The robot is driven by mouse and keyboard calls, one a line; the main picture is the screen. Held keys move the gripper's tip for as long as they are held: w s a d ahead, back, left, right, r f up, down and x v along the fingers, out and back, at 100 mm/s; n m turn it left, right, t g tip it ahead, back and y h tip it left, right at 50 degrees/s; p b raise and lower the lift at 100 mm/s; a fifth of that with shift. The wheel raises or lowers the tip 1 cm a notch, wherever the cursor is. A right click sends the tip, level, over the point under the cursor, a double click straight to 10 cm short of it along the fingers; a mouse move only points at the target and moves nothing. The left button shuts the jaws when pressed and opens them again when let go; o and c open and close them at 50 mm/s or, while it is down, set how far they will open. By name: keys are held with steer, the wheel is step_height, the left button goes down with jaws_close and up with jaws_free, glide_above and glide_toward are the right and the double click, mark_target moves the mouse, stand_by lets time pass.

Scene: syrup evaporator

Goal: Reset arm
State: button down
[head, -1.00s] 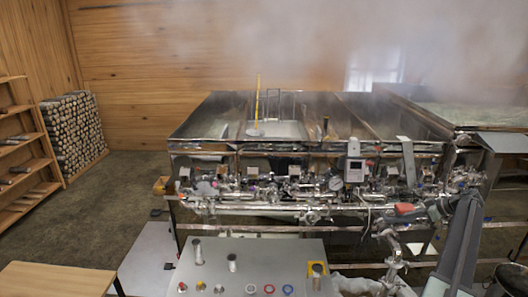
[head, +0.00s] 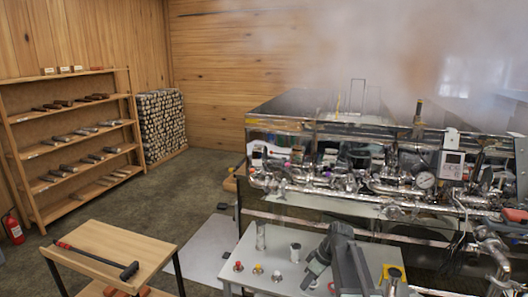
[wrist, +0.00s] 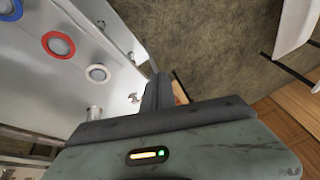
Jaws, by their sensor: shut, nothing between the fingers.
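My arm (head: 350,265) is folded low at the bottom of the head view, above the grey control panel (head: 250,258). The greenish end of the arm shows there over the panel, but the fingertips are hard to make out. In the wrist view my gripper (wrist: 158,82) is shut with its dark fingers together and nothing between them. The panel also shows in the wrist view (wrist: 100,40), with blue-ringed and red-ringed buttons left of the fingers.
The steaming evaporator (head: 340,127) with its pipes and gauge stands behind the panel. A wooden table (head: 115,247) at lower left holds a dark-headed tool (head: 97,261). A shelf rack (head: 75,140), stacked logs (head: 160,125) and a fire extinguisher (head: 13,228) stand left.

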steer(key=s+a+f+m+h+b, duration=0.1)
steer(key=s+a+f+m, duration=0.2)
steer(key=s, duration=0.4)
steer(key=s+d+f+m+h, duration=0.1)
steer(key=s+d+m+h, duration=0.2)
steer(key=s+d+m, duration=0.2)
steer(key=shift+s+m+g, duration=0.3)
steer(key=shift+s+m, duration=0.5)
steer(key=shift+m, duration=0.4)
